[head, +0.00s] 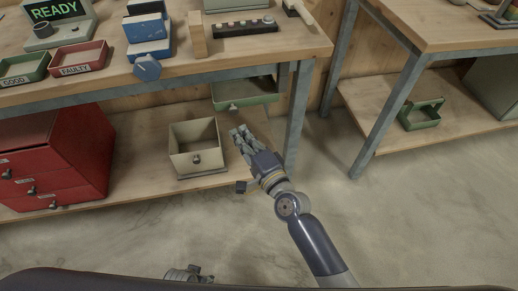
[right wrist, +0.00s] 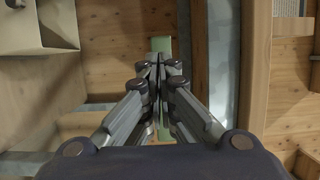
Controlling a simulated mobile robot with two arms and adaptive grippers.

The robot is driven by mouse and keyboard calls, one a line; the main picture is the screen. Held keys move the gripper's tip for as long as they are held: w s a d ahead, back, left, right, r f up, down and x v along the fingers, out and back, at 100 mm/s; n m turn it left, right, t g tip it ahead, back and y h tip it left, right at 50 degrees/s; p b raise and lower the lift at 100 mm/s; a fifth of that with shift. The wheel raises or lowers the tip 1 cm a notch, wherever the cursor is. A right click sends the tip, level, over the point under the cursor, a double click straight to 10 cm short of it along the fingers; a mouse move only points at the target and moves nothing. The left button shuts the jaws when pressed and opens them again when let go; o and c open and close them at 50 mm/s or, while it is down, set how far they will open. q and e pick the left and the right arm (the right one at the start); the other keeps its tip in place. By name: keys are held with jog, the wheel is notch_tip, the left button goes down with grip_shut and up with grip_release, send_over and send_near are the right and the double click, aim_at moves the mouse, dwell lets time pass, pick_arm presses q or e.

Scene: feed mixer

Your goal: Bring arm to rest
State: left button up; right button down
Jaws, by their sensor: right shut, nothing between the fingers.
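My right gripper (head: 241,135) reaches up from the lower right in the head view, in front of the workbench. It is shut and empty. Its closed fingers (right wrist: 161,75) also show in the right wrist view. They are to the right of a beige open box (head: 196,146) on the lower shelf and below a green drawer (head: 243,93) under the bench top. A small part of my left arm's end (head: 188,274) shows at the bottom edge of the head view; its fingers cannot be made out.
A metal bench leg (head: 299,112) stands just right of my right gripper. A red drawer cabinet (head: 55,155) is on the lower shelf at left. The bench top (head: 230,62) carries trays, blue blocks and a READY display (head: 55,14). Bare floor (head: 400,215) lies at right.

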jog(key=v, duration=0.6)
jog(key=s+d+f+n+g+h, duration=0.25)
jog(key=s+d+f, duration=0.25)
jog(key=f, duration=0.6)
jog(key=s+d+f+n+g+h, duration=0.2)
jog(key=s+d+f+n+g, duration=0.25)
jog(key=f, duration=0.55)
jog(key=s+d+f+n+g+h, duration=0.25)
jog(key=s+d+f, duration=0.25)
jog(key=f, duration=0.6)
jog(key=s+d+f+n+g+h+p, duration=0.1)
jog(key=s+d+f+n+g+h, duration=0.25)
jog(key=s+d+f, duration=0.55)
pick_arm(q)
jog(key=s+a+r+g+p, duration=0.1)
jog(key=s+a+r+p, duration=0.1)
jog(key=s+p, duration=1.2)
jog(key=shift+s+a+r, duration=0.2)
jog(key=shift+s+a, duration=0.2)
jog(key=shift+s, duration=0.2)
pick_arm(e)
jog(key=s+d+r, duration=0.1)
jog(key=s+r, duration=0.1)
jog(key=s, duration=0.6)
jog(key=s+d+r+g, duration=0.1)
jog(key=s+d, duration=0.1)
jog(key=s, duration=0.7)
jog(key=shift+d+r+n, duration=0.2)
jog(key=shift+r+n, duration=0.1)
jog(key=shift+r, duration=0.1)
